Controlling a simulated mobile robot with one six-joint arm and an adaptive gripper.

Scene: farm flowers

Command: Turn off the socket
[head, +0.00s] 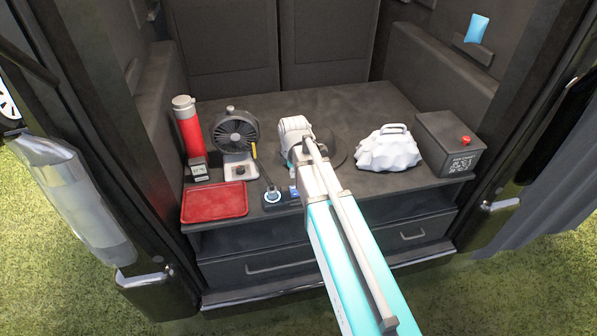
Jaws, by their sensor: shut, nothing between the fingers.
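A small dark socket block (271,198) lies near the front edge of the dark shelf, just right of the red tray. A round blue-ringed part shows at its left end, and a small blue-and-white part shows at its right. Whether it is on or off is too small to tell. My arm reaches in from the lower right, and its white wrist is above the shelf, behind the socket block. My gripper (291,168) is shut and empty, just behind the block's right end. My arm largely hides it, and I cannot tell whether it touches the block.
A red tray (215,202), a red cylinder (188,128) and a dark fan (235,135) stand at the left. A white crumpled bag (389,150) and a black box (448,146) with a red knob stand at the right. Dark walls close in both sides.

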